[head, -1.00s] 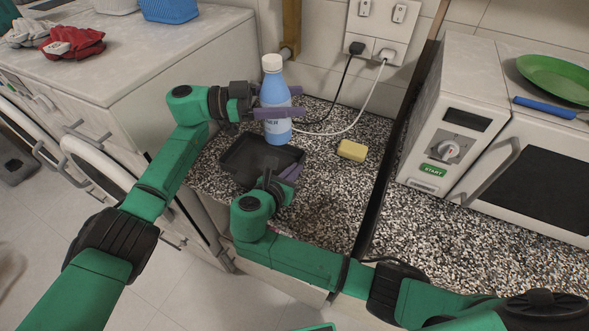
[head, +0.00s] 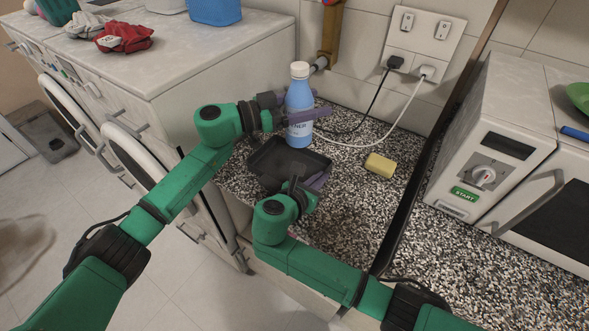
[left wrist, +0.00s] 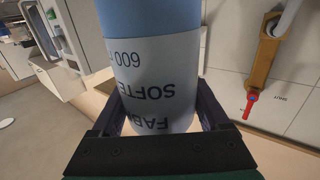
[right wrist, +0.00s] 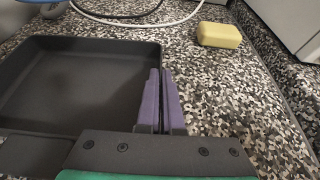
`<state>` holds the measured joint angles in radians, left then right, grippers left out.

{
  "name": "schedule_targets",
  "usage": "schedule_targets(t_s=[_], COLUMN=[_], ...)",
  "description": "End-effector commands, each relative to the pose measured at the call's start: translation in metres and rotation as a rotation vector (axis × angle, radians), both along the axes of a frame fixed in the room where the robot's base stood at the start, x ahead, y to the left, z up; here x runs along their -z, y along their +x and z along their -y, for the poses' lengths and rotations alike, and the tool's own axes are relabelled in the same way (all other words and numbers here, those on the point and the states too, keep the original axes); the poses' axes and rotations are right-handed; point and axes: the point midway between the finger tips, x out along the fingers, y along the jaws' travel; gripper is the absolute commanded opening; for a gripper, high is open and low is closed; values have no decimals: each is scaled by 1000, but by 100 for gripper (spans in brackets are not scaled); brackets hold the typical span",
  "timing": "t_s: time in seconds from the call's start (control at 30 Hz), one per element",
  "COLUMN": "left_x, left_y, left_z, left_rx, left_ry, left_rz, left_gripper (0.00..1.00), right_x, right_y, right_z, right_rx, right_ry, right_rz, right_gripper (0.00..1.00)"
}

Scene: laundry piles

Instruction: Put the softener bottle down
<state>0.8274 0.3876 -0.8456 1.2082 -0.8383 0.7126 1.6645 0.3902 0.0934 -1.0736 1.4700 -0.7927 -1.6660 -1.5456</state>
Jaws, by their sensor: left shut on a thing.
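The softener bottle (head: 299,102) is light blue with a white cap and a white label. It is upright at the back left of the speckled counter (head: 345,215), behind the black tray. I cannot tell whether its base touches the counter. My left gripper (head: 298,115) is shut around the bottle's middle; its fingers flank the labelled bottle (left wrist: 155,75) in the left wrist view, where the label reads upside down. My right gripper (head: 316,183) is low at the tray's right front corner. Its purple fingers (right wrist: 160,100) are together, with nothing seen between them.
The black tray (head: 262,178) lies empty in front of the bottle. A yellow sponge (head: 380,165) lies to the right, with clear counter around it. A black cable and a white cable (head: 385,136) run behind the bottle. A white microwave (head: 478,165) stands on the right.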

Motion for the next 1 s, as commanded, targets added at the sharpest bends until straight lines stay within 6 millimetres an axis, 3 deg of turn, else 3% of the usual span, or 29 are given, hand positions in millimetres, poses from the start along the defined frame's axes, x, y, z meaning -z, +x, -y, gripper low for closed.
schedule_targets(t_s=[0.2,0.37,0.9,1.0], left_x=[5,9,101,106], left_y=[-15,-23,-23,-23], left_z=[-23,-30,-30,-31], left_rx=[-279,-356,-364,-363], left_ry=[6,4,0,2], left_rz=[0,-1,-4,1], left_gripper=[0,0,0,0], right_x=[0,0,0,0], right_y=[0,0,0,0], right_z=[0,0,0,0], right_rx=[-1,-1,0,0], right_ry=[0,0,0,0], right_rz=[-1,-1,-1,-1], right_gripper=[0,0,0,0])
